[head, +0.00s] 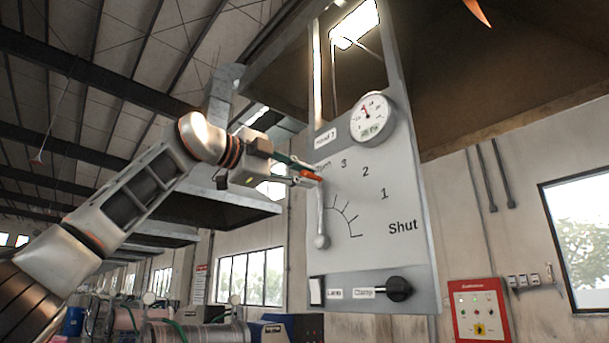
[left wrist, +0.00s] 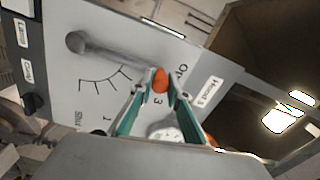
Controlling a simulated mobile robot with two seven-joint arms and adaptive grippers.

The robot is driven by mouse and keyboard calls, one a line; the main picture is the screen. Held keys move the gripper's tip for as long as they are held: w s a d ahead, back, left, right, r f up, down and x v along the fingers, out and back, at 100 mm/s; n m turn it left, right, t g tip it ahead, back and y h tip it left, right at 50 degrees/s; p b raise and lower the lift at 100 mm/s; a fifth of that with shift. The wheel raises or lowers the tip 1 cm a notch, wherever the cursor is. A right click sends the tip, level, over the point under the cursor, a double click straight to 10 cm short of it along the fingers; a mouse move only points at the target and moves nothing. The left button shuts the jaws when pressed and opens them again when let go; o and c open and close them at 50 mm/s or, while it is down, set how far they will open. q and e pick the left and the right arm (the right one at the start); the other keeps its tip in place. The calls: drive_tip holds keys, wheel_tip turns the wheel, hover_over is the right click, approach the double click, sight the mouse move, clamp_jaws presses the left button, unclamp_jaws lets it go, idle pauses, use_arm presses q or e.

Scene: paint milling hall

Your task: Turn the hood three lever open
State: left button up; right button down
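The hood three lever (head: 320,214) is on a grey panel (head: 370,259) labelled "Hood 3". It runs from a round pivot nearly straight up to an orange knob, beside the "Open" marking. In the left wrist view the grey lever (left wrist: 115,57) ends in the orange knob (left wrist: 160,80), next to the partly hidden "Open" lettering. My left gripper (head: 311,177) is at the knob. In the left wrist view its green fingers (left wrist: 159,85) close in on both sides of the knob and appear shut on it. My right gripper is not in view.
A round gauge (head: 372,118) sits above the scale. A black clamp knob (head: 398,289) and a lamp switch (head: 318,291) are low on the panel. A red control box (head: 481,311) is on the wall at right. A pointed orange thing (head: 478,11) shows at the top.

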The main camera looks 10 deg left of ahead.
use_arm(q)
drive_tip(key=o, duration=0.4)
drive_tip(key=shift+w+a, duration=0.1)
drive_tip(key=shift+a, duration=0.15)
drive_tip(key=shift+o, duration=0.2)
drive_tip(key=v, duration=1.2)
drive_tip(key=shift+d, duration=0.1)
